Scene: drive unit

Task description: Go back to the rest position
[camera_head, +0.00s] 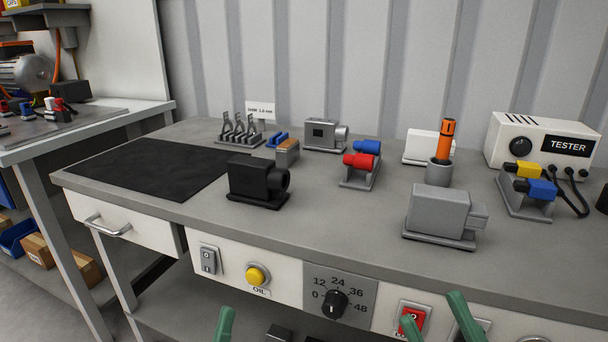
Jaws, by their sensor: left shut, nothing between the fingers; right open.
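My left gripper (225,318) shows as one green finger shape at the bottom edge, left of centre. It is shut and empty, in front of the workbench (330,225). My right gripper (431,307) shows as two green fingertips spread apart at the bottom edge, right of centre. It is open and empty, in front of the bench's front panel near the red switch (411,320). Both wrists and arms are cut off by the lower frame edge.
On the bench stand a black block unit (255,180), a grey block unit (438,212), red and blue cylinders in a holder (360,178), an orange-handled tool in a cup (438,172) and a tester (540,143). A black mat (150,168) lies clear at left.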

